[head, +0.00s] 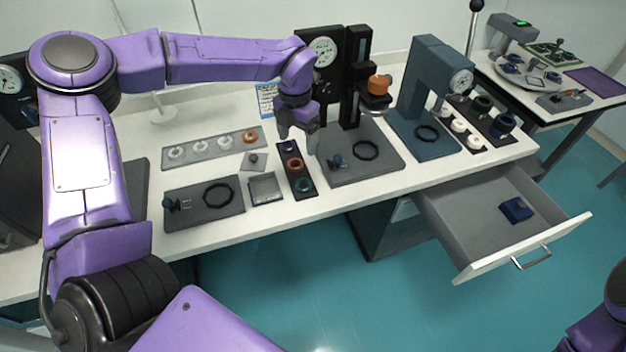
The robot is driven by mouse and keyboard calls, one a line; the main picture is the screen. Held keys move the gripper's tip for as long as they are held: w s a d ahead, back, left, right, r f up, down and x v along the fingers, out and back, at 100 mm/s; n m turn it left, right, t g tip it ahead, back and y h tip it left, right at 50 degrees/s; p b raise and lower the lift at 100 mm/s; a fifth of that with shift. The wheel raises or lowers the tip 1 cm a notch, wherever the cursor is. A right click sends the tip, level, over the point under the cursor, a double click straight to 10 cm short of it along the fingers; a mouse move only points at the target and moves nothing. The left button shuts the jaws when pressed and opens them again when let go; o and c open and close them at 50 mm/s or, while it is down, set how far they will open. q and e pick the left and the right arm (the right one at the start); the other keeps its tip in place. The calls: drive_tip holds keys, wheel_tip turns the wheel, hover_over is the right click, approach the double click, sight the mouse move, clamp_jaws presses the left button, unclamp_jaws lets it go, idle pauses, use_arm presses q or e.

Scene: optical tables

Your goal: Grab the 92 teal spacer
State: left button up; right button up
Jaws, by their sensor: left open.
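A teal ring-shaped spacer (302,185) lies at the near end of a narrow dark tray (311,193) on the white table. An orange ring (295,164) lies behind it in the same tray, with a dark piece at the far end. No number can be read on the teal spacer. My left gripper (298,142) is open and points down above the far part of this tray, behind and above the teal spacer. Nothing shows between its fingers. My right gripper is out of the picture; only part of my right arm shows at the bottom right.
A grey plate with a black ring (365,150) and a dial gauge stand (323,52) are right of the tray. A small square tray (264,188) is close on its left. A drawer (470,218) holding a blue block (516,210) stands open at the right.

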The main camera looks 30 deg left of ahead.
use_arm(q)
drive_tip(key=b, duration=0.5)
hover_over(303, 184)
wheel_tip(303, 184, down, 6)
wheel_tip(303, 184, down, 10)
drive_tip(key=p, duration=0.3)
drive_tip(key=shift+f, duration=0.2)
drive_tip(key=c, duration=1.1)
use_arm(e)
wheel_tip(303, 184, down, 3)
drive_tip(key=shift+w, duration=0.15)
use_arm(q)
drive_tip(key=shift+r, duration=0.1)
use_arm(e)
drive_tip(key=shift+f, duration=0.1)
